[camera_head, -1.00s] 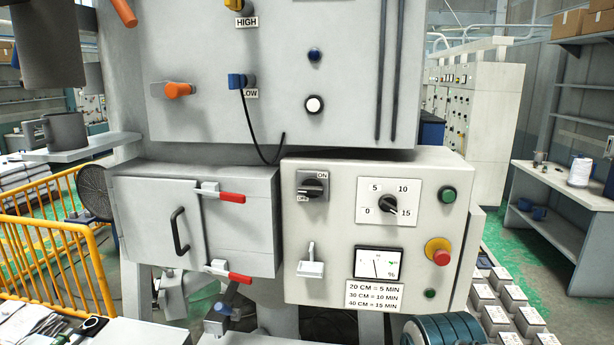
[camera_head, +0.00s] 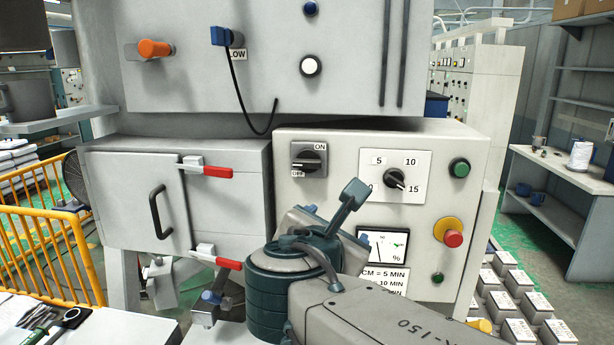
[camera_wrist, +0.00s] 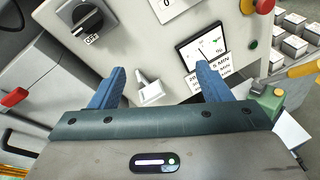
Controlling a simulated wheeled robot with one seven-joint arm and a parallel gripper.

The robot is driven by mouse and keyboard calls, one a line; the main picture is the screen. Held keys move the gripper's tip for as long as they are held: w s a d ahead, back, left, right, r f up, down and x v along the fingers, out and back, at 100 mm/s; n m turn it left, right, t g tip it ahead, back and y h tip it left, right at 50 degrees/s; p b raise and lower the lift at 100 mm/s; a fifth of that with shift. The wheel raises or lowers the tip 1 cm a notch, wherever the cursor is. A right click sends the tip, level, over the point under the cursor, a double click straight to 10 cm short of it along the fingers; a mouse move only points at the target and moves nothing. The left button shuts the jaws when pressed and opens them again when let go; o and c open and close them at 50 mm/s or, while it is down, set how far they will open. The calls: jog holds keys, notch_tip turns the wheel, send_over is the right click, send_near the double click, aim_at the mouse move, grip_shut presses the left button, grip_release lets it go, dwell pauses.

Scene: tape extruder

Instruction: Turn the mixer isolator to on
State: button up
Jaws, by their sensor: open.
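A rotary isolator switch (camera_head: 308,160) with a black knob, marked ON above and OFF at its lower left, sits at the upper left of the light grey control panel (camera_head: 340,138). Its knob lies roughly level, towards OFF. It also shows at the top left of the wrist view (camera_wrist: 85,20). My gripper (camera_wrist: 160,70) is open and empty, its blue fingers apart in front of the panel, lower than the isolator and to its right. A pale lever switch (camera_wrist: 148,88) shows between the fingers, with no visible contact.
A dial (camera_head: 395,179), a meter (camera_head: 383,245), a green button (camera_head: 459,168) and a red stop button (camera_head: 453,238) share the panel. Left of it is a grey cabinet (camera_head: 130,200) with red-handled latches (camera_head: 218,171). The space before the isolator is clear.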

aim_at(307, 165)
jog(key=a+r+n+t+y, duration=0.2)
jog(key=a+r+n+t, duration=0.1)
jog(key=a+r+n, duration=0.25)
jog(key=shift+n, duration=0.45)
jog(key=w, duration=0.4)
jog(key=w+d+p, duration=0.1)
jog(key=w, duration=0.4)
jog(key=w+d, duration=0.1)
jog(key=w, duration=0.3)
jog(key=shift+w+p, duration=0.25)
jog(key=shift+p, duration=0.05)
jog(key=c, duration=1)
